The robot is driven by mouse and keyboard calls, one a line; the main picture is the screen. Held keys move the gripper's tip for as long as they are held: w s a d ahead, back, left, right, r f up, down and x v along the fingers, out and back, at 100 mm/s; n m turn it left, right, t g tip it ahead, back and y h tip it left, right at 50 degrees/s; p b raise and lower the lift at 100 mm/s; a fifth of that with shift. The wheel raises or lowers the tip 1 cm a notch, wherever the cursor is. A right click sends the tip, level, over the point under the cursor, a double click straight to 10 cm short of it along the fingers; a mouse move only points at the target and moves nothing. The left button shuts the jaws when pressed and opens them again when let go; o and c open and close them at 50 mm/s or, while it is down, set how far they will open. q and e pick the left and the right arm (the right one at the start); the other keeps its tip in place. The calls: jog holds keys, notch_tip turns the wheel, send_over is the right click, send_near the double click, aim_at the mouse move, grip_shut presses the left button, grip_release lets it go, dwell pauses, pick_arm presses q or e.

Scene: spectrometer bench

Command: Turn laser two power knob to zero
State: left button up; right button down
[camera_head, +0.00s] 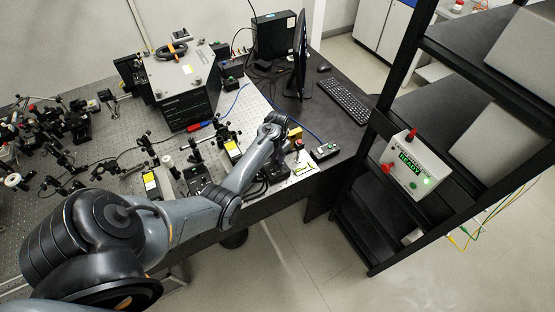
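My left arm reaches from the lower left over the optical bench, and its gripper end (273,122) is above the bench's right part. The fingers are too small and hidden to tell open from shut. A small dark control box (327,151) lies at the bench's right corner, to the right of and apart from the gripper end. Any knob on it is too small to make out. Two dark modules with yellow labels, one near my forearm (232,149) and one farther left (151,184), stand on the bench. I cannot tell which thing is laser two. My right gripper is not in view.
A white box (418,168) with a green display and red knobs sits on the black shelf rack (382,124). A large grey-topped instrument (182,72), a monitor (299,58) and a keyboard (345,101) stand behind. Optics crowd the bench's left. Open floor lies in front.

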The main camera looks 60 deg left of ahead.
pick_arm(q)
jog(key=shift+f, duration=0.1)
grip_shut()
dwell(0.3)
jog(key=shift+n+p, duration=0.5)
jog(key=shift+p, duration=0.15)
jog(key=shift+n+p, duration=0.85)
jog(key=shift+n, duration=0.15)
jog(key=shift+n+p, duration=0.5)
jog(key=shift+n, duration=0.5)
jog(key=shift+n+p, duration=0.3)
jog(key=shift+n, duration=0.5)
